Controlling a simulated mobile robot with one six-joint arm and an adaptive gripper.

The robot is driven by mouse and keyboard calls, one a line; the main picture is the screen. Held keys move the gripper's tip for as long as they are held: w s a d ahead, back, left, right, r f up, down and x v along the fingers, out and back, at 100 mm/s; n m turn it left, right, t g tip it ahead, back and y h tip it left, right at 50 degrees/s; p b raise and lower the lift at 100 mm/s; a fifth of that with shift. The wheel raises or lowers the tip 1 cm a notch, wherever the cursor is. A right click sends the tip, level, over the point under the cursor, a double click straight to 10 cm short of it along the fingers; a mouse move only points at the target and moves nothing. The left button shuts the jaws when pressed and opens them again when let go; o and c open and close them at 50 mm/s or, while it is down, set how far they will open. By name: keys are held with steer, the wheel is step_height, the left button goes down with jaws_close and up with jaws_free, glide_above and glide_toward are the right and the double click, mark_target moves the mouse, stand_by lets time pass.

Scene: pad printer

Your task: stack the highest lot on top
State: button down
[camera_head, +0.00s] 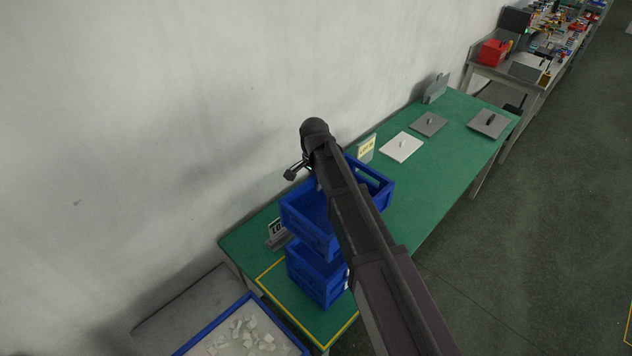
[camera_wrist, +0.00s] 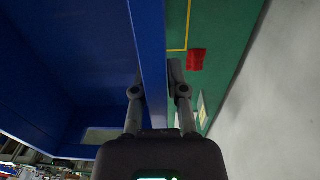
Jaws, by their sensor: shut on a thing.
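My gripper (camera_wrist: 157,88) is shut on the rim wall of a blue crate (camera_wrist: 60,60), with the wall running between its two fingers. In the head view this crate (camera_head: 318,246) is above another blue crate (camera_head: 318,284), and my arm covers its middle. Whether it touches the lower crate is not clear. The lower crate stands on the green table's near end, inside a yellow outline, with a small white label on its side. Lot numbers on the crates cannot be read. A sign with dark lettering (camera_head: 276,230) stands left of the crates, partly hidden.
The green table (camera_head: 440,185) has clear room on its right side. A yellow card (camera_head: 367,148), a white plate (camera_head: 401,147) and two grey plates (camera_head: 430,124) are farther along. A blue-rimmed tray (camera_head: 214,330) of pale pieces is at the near left. The wall (camera_head: 150,120) runs close behind.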

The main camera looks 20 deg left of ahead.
mark_target(315, 198)
steer(key=shift+s+f+b, duration=0.15)
steer(key=shift+f+b, duration=1.65)
steer(key=shift+f, duration=0.05)
steer(key=shift+f+b, duration=2.8)
steer(key=shift+b, duration=0.05)
steer(key=shift+f+b, duration=1.3)
steer(key=c, duration=0.6)
jaws_free()
steer(key=shift+r, duration=0.2)
steer(key=shift+a+r+p, duration=0.1)
steer(key=shift+r+p, duration=3.45)
steer(key=shift+p, duration=0.2)
steer(key=shift+r, duration=0.15)
steer(key=shift+r+p, duration=1.9)
steer(key=shift+p, duration=0.15)
